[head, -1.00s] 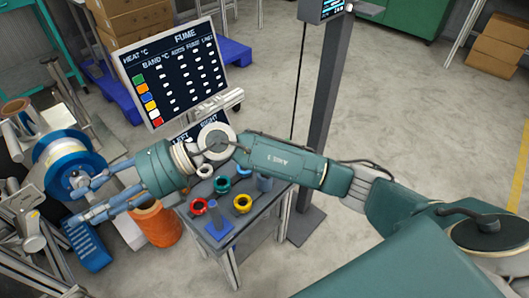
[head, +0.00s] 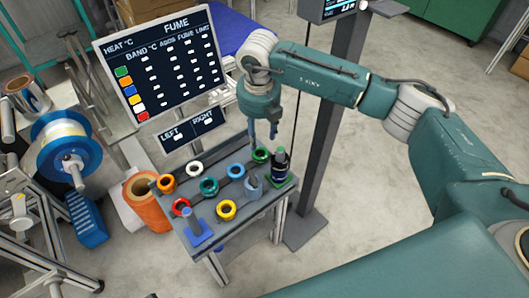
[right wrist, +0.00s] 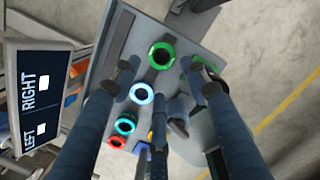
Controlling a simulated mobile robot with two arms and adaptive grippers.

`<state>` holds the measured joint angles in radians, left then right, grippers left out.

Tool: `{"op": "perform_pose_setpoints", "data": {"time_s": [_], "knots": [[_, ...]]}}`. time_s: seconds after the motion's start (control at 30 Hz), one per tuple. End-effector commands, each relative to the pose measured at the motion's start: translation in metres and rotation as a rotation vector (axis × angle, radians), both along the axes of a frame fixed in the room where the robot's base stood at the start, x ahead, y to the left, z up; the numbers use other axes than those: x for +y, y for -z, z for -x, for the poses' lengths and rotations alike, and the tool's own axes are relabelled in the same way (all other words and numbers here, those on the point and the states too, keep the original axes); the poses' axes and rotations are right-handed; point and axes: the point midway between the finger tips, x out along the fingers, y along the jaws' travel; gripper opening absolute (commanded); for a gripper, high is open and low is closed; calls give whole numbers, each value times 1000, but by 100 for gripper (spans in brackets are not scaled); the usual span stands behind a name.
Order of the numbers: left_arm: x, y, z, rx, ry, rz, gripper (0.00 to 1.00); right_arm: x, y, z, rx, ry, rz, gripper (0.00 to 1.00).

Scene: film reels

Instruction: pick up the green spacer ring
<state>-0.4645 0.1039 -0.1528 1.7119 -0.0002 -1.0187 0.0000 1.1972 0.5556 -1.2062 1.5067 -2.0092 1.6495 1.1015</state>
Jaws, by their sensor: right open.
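The green spacer ring (head: 261,155) lies at the back right of the small grey table, beside a dark bottle (head: 281,163). In the right wrist view the green ring (right wrist: 161,55) shows whole. My right gripper (head: 262,138) points down above it, fingers spread and empty. In the right wrist view the fingertips (right wrist: 160,72) stand on both sides of the ring in the picture. The height left between fingertips and ring is hard to tell. My left gripper is not in view.
A blue-white ring (head: 236,171), a teal ring (head: 208,186) and several other coloured rings lie on the table (head: 203,233). A blue post (head: 196,228) stands at its front. A signboard (head: 160,65) stands behind, and a dark column (head: 322,130) rises at the right.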

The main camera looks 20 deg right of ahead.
Motion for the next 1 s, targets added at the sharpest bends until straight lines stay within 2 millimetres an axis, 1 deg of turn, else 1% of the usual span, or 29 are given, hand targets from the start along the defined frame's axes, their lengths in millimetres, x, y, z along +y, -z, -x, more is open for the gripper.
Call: {"op": "perform_pose_setpoints", "data": {"time_s": [0.03, 0.1, 0.2, 0.37, 0.53, 0.6, 0.7, 0.9, 0.97, 1.0], "knots": [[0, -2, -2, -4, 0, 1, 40, -1, 11, 0, 5, 0, 2, 45], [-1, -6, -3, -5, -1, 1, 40, -1, 23, -1, 5, 0, 1, 45], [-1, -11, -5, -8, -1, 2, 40, -1, 35, -3, 2, -1, 0, 45], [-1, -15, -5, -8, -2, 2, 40, -2, 46, -4, 3, 0, -1, 45], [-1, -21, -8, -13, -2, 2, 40, -4, 71, -4, 4, -1, 0, 45], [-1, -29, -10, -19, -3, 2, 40, -4, 81, -6, 4, -1, 0, 45], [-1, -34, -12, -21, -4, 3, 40, -4, 89, -7, 3, -1, -2, 45], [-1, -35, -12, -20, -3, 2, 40, -4, 89, -8, 2, -1, -1, 45], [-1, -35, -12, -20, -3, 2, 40, -4, 89, -8, 2, -1, -1, 33], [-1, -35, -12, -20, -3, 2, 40, -4, 89, -8, 2, -1, -1, 25]]}}
